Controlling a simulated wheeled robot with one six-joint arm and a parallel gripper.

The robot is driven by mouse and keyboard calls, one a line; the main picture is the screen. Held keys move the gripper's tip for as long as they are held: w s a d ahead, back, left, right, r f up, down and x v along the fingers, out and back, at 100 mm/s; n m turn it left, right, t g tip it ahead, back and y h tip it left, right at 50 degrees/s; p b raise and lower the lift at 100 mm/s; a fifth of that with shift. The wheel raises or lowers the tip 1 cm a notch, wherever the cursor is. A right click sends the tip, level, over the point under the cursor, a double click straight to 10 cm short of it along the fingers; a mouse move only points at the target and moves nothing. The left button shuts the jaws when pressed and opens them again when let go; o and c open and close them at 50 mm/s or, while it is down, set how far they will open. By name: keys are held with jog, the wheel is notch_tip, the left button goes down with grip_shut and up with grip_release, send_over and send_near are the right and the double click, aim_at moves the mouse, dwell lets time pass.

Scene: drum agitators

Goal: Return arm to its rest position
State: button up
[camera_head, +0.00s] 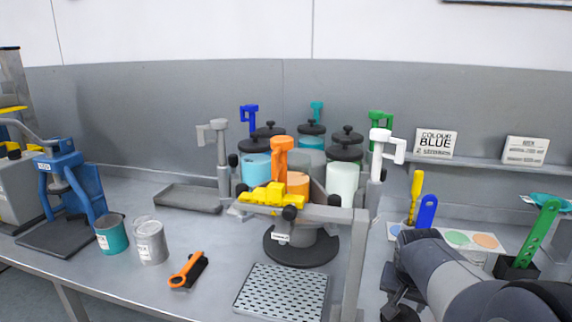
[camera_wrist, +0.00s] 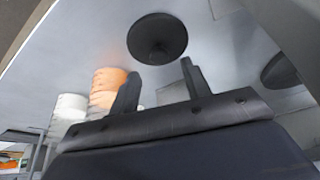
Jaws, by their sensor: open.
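My gripper (camera_wrist: 160,78) shows in the wrist view with its two dark fingers standing well apart. It is open, with nothing held between them. A black round disc on a stem (camera_wrist: 157,38) appears beyond the fingertips, apart from them. In the head view my arm reaches in from the lower right, bent low over the right part of the bench (camera_head: 215,240). Its dark end is beside the upright grey post of the drum stand; I cannot make out the fingers there.
Several lidded colour drums (camera_head: 343,184) stand on a carousel with coloured handles around it. Close to my arm are a black holder with a green tool (camera_head: 538,233), a blue tool (camera_head: 427,212) and a palette card (camera_head: 475,241). A perforated tray (camera_head: 282,291) lies in front.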

aim_at(403, 311)
jog(key=x, duration=0.5)
jog(key=shift+f, duration=0.15)
jog(key=shift+r, duration=2.15)
